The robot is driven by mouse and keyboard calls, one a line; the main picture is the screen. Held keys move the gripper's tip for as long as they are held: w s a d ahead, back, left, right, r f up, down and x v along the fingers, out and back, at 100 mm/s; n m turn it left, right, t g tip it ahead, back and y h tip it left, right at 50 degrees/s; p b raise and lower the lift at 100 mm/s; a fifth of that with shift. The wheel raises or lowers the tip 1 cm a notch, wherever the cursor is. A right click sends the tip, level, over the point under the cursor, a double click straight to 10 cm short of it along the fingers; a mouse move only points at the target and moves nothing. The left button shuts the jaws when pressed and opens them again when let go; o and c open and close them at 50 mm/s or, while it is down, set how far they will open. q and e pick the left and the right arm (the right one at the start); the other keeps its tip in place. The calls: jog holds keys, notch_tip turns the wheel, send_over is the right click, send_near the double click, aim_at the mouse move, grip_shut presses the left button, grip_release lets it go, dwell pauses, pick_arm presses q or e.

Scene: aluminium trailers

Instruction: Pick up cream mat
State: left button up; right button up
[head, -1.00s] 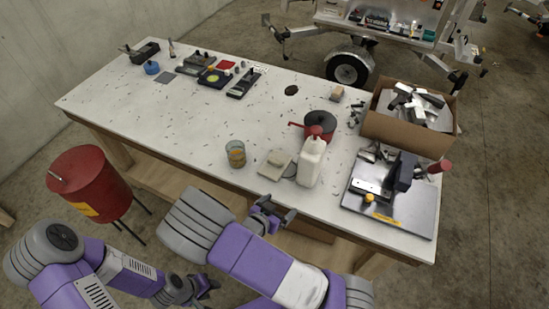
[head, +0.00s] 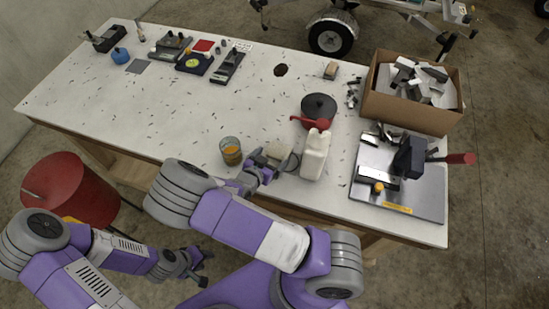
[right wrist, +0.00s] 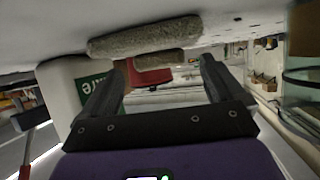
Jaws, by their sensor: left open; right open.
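The cream mat (head: 279,151) lies on the white table between the glass and the white jug, partly hidden by my right gripper in the head view. In the right wrist view, which shows the table along the top, it appears to be the fuzzy beige-grey slab (right wrist: 145,37). A smaller fuzzy block (right wrist: 160,60) shows near it. My right gripper (head: 262,168) is open at the mat's near side. Its two fingers (right wrist: 160,75) stand apart, with no grip on the mat visible. My left gripper (head: 196,269) is open and empty, low in front of the table.
The glass with orange contents (head: 231,152) stands just left of the mat. The white jug (head: 314,156) stands close on its right, with a dark pan (head: 319,106) behind. A cardboard box (head: 409,112) and metal plate (head: 400,197) are further right. The table's middle left is clear.

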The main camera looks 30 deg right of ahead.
jog(key=shift+w+d+f, duration=0.2)
jog(key=shift+w+d, duration=0.05)
jog(key=shift+d, duration=0.15)
jog(key=c, duration=1.1)
